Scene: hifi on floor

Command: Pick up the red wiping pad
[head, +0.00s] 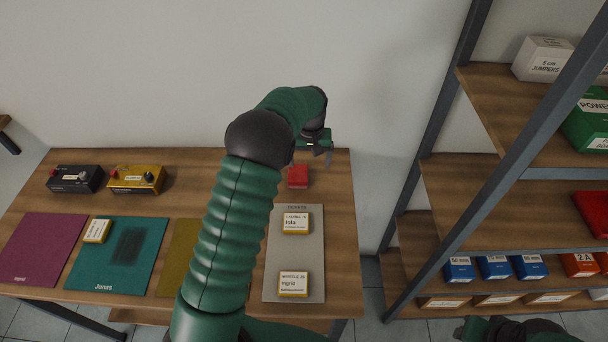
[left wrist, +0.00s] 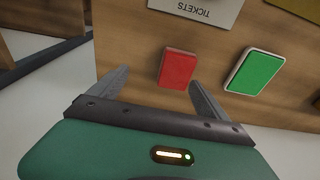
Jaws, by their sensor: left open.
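The red wiping pad (head: 298,176) lies flat on the wooden table near its back right, just behind the grey tickets board. In the left wrist view the red pad (left wrist: 178,68) lies beyond my fingertips, closer to the right-hand finger in that picture. My left gripper (head: 325,155) is open and empty, held above the back edge of the table, to the right of the pad in the head view. Its two spread fingers (left wrist: 160,78) show in the left wrist view. Part of my right arm (head: 515,330) shows at the bottom right; its jaws are not clear.
A green pad with a white border (left wrist: 255,70) lies beside the red one; my left arm hides it in the head view. The tickets board (head: 312,255) holds two cards. Black (head: 75,179) and yellow (head: 137,179) boxes stand back left. A shelf rack (head: 440,190) stands right.

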